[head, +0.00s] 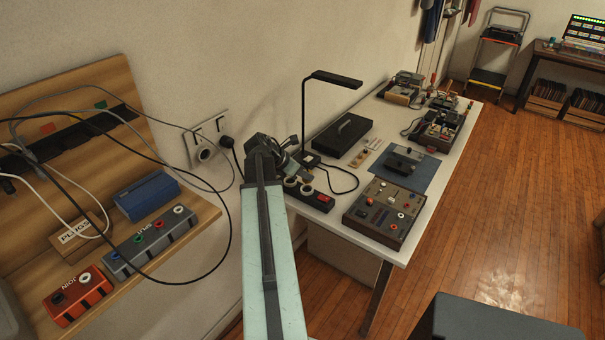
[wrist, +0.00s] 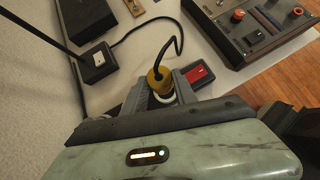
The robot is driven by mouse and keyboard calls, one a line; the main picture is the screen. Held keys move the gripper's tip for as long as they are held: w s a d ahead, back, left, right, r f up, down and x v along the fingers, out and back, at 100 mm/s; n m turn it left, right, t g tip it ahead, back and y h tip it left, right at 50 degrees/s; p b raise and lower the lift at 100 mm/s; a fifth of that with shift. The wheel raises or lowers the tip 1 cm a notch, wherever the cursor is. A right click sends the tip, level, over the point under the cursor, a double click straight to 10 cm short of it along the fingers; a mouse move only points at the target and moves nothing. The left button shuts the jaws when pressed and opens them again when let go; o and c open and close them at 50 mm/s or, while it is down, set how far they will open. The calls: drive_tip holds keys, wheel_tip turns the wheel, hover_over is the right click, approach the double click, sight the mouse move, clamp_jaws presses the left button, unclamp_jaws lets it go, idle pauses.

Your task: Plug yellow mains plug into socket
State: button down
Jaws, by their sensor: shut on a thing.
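My gripper (wrist: 162,90) is shut on the yellow mains plug (wrist: 158,77), with one finger on each side of it. A black cable rises from the plug's back and curves away. A pale round ring (wrist: 164,98) shows just under the plug, beside the red switch of a power strip (wrist: 199,73). I cannot tell whether the plug is seated there or only above it. In the head view the power strip (head: 309,194) has round sockets and a red switch; my arm hides the plug there.
A desk lamp (head: 333,77) stands behind the strip. A black case (head: 341,137) and a control box with knobs (head: 385,214) lie on the white table (head: 440,157). A wall socket (head: 204,149) and a wooden shelf with cables are at the left.

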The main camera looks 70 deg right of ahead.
drive_tip(key=shift+f+b, duration=0.65)
drive_tip(key=shift+f, duration=0.1)
drive_tip(key=shift+f+b, duration=1.25)
idle(0.7)
drive_tip(key=c, duration=0.9)
unclamp_jaws()
drive_tip(key=shift+r, duration=0.1)
drive_tip(key=shift+a, duration=0.1)
drive_tip(key=p+v, duration=0.5)
drive_tip(key=v, duration=0.2)
drive_tip(key=shift+w+a+r+p, duration=0.2)
drive_tip(key=shift+r+p, duration=0.1)
drive_tip(key=shift+p, duration=0.1)
